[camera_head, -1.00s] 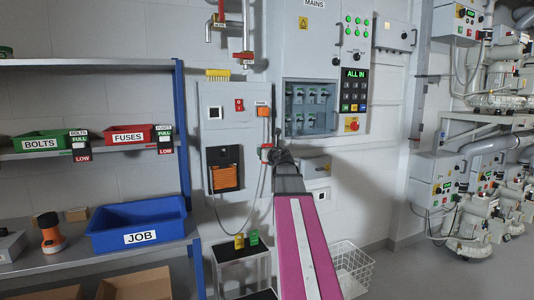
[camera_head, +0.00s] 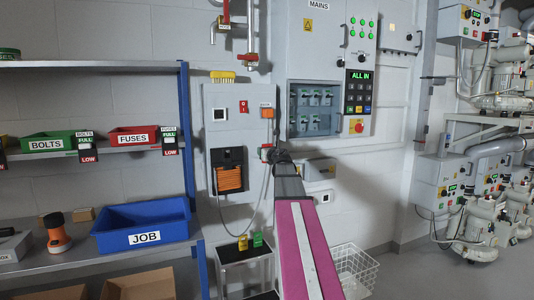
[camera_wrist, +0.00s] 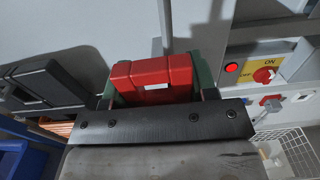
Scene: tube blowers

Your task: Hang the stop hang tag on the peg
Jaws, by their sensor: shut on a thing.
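My gripper (camera_wrist: 152,92) is shut on a red block-like piece (camera_wrist: 150,70) with a small white patch, which looks like the stop hang tag. No word on it is legible. Green finger parts show on both sides of it. In the head view my gripper (camera_head: 284,156) is in front of the wall, just right of the grey panel box (camera_head: 237,110). A small red piece (camera_head: 265,152) shows beside it; I cannot tell whether it is the held one. A thin grey upright bar (camera_wrist: 168,25) stands beyond the held piece in the wrist view. I cannot make out the peg for certain.
A yellow tag (camera_head: 242,243) and a green tag (camera_head: 257,240) are on a low stand. A red rotary switch (camera_wrist: 265,75) is close on the right in the wrist view. A cable loop (camera_head: 262,195) hangs near my gripper. A white wire basket (camera_head: 352,272) stands below right.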

